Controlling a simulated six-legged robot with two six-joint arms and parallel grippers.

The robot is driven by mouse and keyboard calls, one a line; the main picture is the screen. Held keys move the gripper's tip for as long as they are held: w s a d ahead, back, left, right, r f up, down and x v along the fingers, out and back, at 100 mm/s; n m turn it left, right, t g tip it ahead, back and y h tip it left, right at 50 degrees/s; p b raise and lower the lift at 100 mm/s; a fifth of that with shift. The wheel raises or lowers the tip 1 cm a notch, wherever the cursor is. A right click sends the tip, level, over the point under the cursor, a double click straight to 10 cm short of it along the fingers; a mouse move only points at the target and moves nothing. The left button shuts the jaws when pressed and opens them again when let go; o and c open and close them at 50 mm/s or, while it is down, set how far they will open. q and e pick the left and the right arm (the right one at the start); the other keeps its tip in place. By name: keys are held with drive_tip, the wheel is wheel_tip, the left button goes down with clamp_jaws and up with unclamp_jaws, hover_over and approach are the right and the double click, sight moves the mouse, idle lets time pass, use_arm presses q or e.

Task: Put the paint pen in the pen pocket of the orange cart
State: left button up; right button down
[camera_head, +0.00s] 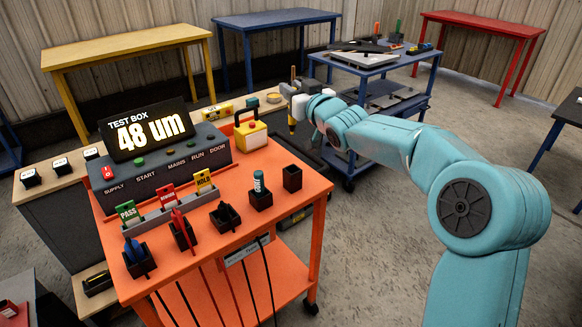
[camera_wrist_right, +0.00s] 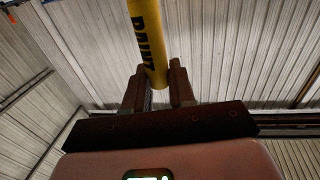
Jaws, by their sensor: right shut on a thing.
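The paint pen (camera_wrist_right: 150,42) is yellow with dark lettering. In the right wrist view it stands between the two fingers of my right gripper (camera_wrist_right: 162,90), which is shut on it. In the head view my right gripper (camera_head: 292,92) holds the pen (camera_head: 291,120) roughly upright, past the far right corner of the orange cart (camera_head: 228,262). Several black pockets line the cart's front edge. The rightmost one (camera_head: 292,180) looks empty; the one beside it (camera_head: 260,198) holds a teal and white item. No label shows which is the pen pocket. My left gripper is not in view.
A test box (camera_head: 180,160) with a lit display and a yellow padlock-like block (camera_head: 250,136) stand on the cart behind the pockets. Coloured cards (camera_head: 167,198) stand to the left. A blue cart (camera_head: 368,66) with tools is behind my right arm.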

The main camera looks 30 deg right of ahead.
wheel_tip(320, 180, down, 18)
drive_tip(key=b, duration=0.2)
drive_tip(key=shift+f, duration=0.15)
drive_tip(key=c, duration=1)
unclamp_jaws()
drive_tip(key=shift+a, duration=0.1)
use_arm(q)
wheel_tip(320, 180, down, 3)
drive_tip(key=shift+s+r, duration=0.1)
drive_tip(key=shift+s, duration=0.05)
use_arm(e)
drive_tip(key=shift+o, duration=0.3)
drive_tip(key=shift+s, duration=0.15)
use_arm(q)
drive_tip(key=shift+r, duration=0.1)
use_arm(e)
drive_tip(key=shift+r, duration=0.2)
